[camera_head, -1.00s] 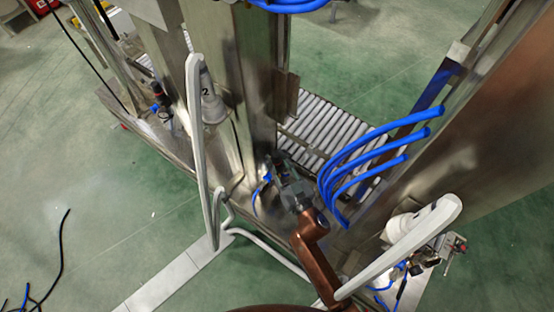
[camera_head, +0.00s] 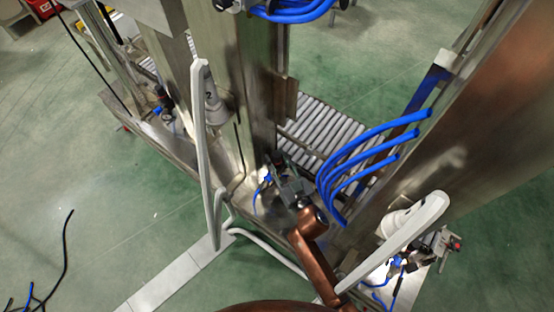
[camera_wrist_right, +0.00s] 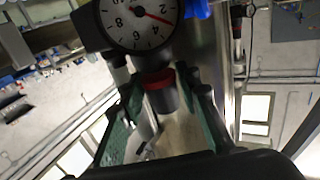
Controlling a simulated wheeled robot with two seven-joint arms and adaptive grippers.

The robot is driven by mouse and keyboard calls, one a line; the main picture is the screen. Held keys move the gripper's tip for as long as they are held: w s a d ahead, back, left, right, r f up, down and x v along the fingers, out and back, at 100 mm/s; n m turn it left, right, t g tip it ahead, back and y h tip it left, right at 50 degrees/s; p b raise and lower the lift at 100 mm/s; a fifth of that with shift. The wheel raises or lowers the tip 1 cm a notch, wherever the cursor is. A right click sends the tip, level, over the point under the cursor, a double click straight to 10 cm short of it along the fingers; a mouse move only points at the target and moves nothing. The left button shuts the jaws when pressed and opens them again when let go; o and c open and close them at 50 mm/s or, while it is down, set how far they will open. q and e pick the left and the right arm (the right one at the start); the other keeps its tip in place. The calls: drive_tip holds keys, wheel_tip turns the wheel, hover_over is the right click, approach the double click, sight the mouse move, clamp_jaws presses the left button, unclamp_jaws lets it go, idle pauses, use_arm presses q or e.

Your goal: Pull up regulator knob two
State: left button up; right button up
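A regulator knob with a red top and dark side (camera_wrist_right: 160,92) shows in the right wrist view, just below a round white gauge (camera_wrist_right: 138,22). My right gripper (camera_head: 284,180) is at the regulator beside the central steel column in the head view, at the end of my copper-coloured arm. In the right wrist view its fingers (camera_wrist_right: 160,105) are spread on either side of the knob, and the knob appears between them. I cannot tell whether they touch it. No number shows on this knob. My left gripper is not in view.
Another regulator (camera_head: 161,94) is at the left column. A fitting with a red knob (camera_head: 448,243) is at the lower right. Blue hoses (camera_head: 375,145) arch right of my gripper. White bars stand left (camera_head: 202,150) and right (camera_head: 395,240) of my arm. Open green floor lies left.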

drive_tip(key=o, duration=0.3)
drive_tip(key=shift+f, duration=0.15)
drive_tip(key=shift+s, duration=0.2)
drive_tip(key=v, duration=1.1)
drive_tip(key=shift+s+d, duration=0.2)
drive_tip(key=shift+s, duration=0.15)
